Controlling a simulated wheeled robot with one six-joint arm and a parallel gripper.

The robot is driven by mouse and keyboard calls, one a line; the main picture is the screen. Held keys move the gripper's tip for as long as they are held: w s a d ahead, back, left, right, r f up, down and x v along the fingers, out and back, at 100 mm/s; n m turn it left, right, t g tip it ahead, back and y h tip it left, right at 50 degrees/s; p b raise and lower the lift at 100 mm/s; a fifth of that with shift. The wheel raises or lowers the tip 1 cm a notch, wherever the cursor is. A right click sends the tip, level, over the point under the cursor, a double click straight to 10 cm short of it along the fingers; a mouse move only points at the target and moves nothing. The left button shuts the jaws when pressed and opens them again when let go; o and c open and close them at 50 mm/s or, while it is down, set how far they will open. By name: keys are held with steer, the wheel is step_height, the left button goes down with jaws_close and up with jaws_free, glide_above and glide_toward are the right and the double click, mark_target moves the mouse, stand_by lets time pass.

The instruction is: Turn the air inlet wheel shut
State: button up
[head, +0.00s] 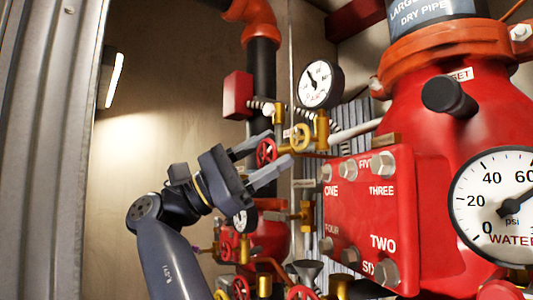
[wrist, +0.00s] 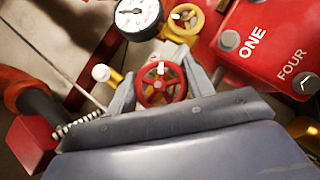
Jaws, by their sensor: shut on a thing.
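A small red spoked handwheel (head: 265,151) sits on the brass pipework left of the big red valve body. It also shows in the wrist view (wrist: 161,84), between my two fingers. My gripper (head: 281,147) is shut on this red wheel, with one finger on each side of its rim. In the wrist view my gripper (wrist: 160,72) covers the pipework below the wheel. I see no readable label that names the wheel as the air inlet.
A yellow handwheel (head: 299,137) and a white gauge (head: 320,84) are close by. A red bolted cover plate (head: 365,215) stands to the right. A black pipe (head: 262,80) and a red box (head: 238,95) are behind. More small wheels and pipes crowd below.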

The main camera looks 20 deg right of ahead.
steer(key=shift+m+g+y, duration=0.3)
steer(key=shift+m+y, duration=0.2)
steer(key=shift+m, duration=0.3)
steer(key=o, duration=1)
steer(key=v, duration=0.7)
steer(key=shift+w+a+f, duration=0.1)
steer(key=shift+a+f, duration=0.1)
